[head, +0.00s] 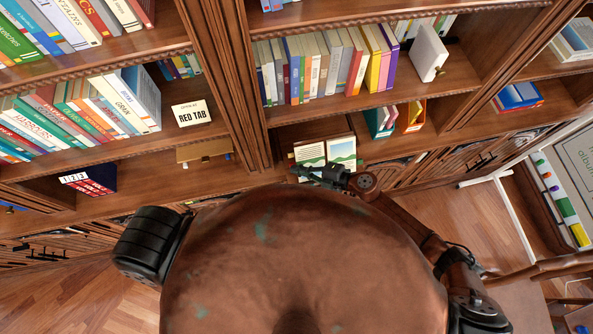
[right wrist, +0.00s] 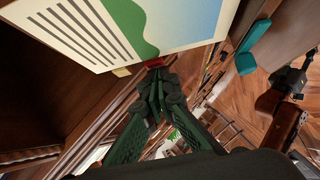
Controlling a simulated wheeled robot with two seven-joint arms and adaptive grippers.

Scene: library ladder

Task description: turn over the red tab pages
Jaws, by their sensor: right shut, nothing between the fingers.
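An open book (head: 312,153) stands on the lower middle shelf, with lined text on its left page and a green and blue picture on its right page. In the right wrist view the book (right wrist: 190,22) fills the top, and a small red tab (right wrist: 153,62) sticks out at its lower edge. My right gripper (head: 322,172) is at the book's lower edge. In the wrist view its fingertips (right wrist: 156,75) are together, empty, right by the red tab; whether they touch it I cannot tell. A yellowish tab (right wrist: 122,72) shows to the left. My left gripper is out of view.
Teal and orange binders (head: 380,121) stand right of the open book. A wooden upright (head: 222,90) divides the shelves. A white stand (head: 500,195) is on the floor at the right.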

